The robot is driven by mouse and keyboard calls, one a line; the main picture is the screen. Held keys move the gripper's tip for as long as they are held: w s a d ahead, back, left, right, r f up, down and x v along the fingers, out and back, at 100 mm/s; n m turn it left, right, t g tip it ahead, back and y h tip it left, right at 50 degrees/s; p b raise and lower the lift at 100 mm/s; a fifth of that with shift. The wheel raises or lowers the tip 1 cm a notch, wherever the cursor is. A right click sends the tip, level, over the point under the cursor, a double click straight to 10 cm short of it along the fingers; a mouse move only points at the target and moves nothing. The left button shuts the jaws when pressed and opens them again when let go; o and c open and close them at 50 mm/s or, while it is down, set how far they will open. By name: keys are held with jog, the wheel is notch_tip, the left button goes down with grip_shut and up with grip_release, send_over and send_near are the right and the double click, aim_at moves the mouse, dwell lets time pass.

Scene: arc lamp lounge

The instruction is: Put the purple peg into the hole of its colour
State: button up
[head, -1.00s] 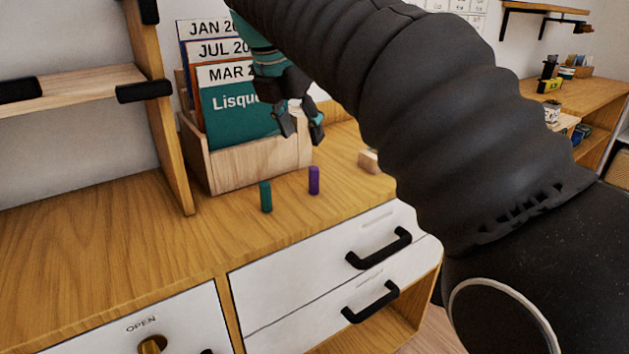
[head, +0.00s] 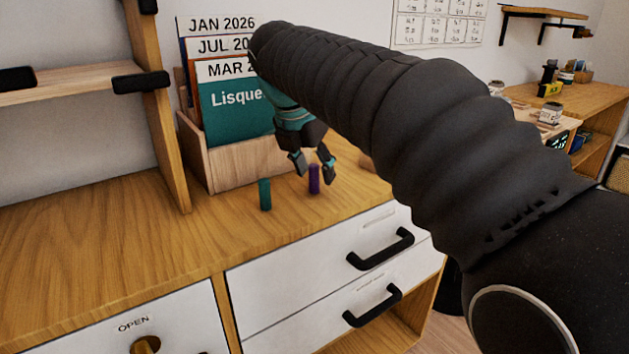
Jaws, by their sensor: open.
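The purple peg (head: 314,180) stands upright on the wooden cabinet top, in front of the file box. A teal-green peg (head: 265,195) stands upright to its left. My gripper (head: 314,174) is open and points down, with its two fingertips on either side of the purple peg's upper part in the picture. I cannot tell whether the peg is between the fingers or a little behind or in front of them. No hole of purple colour shows in this view.
A wooden file box (head: 240,166) with several folders stands behind the pegs. A shelf upright (head: 166,130) rises at the left. Drawers with black handles (head: 380,249) are below. The cabinet top (head: 90,240) is clear at left.

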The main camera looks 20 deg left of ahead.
grip_shut()
jog(key=shift+r, duration=0.15)
